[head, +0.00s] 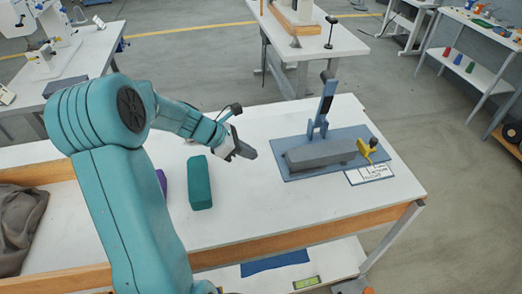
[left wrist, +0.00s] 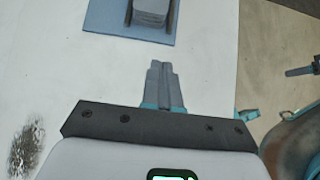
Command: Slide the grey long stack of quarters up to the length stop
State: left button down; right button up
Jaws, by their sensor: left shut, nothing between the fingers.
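The grey long stack of quarters (head: 318,156) lies flat on the blue base plate (head: 298,176) of the press, in the head view. Its near end (left wrist: 152,12) shows at the top of the left wrist view, between two dark rails. A yellow piece (head: 368,151), which looks like the length stop, stands at the stack's right end; I cannot tell whether they touch. My left gripper (head: 246,151) is shut and empty, left of the plate and apart from the stack. Its closed fingers (left wrist: 162,84) point toward the stack's end in the left wrist view. My right gripper is not seen.
The upright press lever (head: 325,103) rises behind the stack. A white card (head: 370,174) lies at the plate's front right. A teal block (head: 200,183) and a purple piece (head: 161,182) lie left of my gripper. The white table (head: 265,208) is clear in front.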

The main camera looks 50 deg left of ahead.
pick_arm(q)
send_near(289, 165)
jog(key=f, duration=0.3)
jog(key=shift+s+a+f, duration=0.2)
jog(key=shift+w+d+p, duration=0.35)
jog(key=shift+w+d, duration=0.5)
jog(key=shift+w, duration=0.15)
jog(key=shift+w+d, duration=0.1)
jog(key=shift+w, duration=0.25)
jog(key=shift+w+d+f, duration=0.1)
jog(key=shift+w+f, duration=0.15)
jog(key=shift+w, duration=0.4)
jog(key=shift+d, duration=0.1)
jog(key=shift+r, duration=0.1)
jog(key=shift+s, duration=0.1)
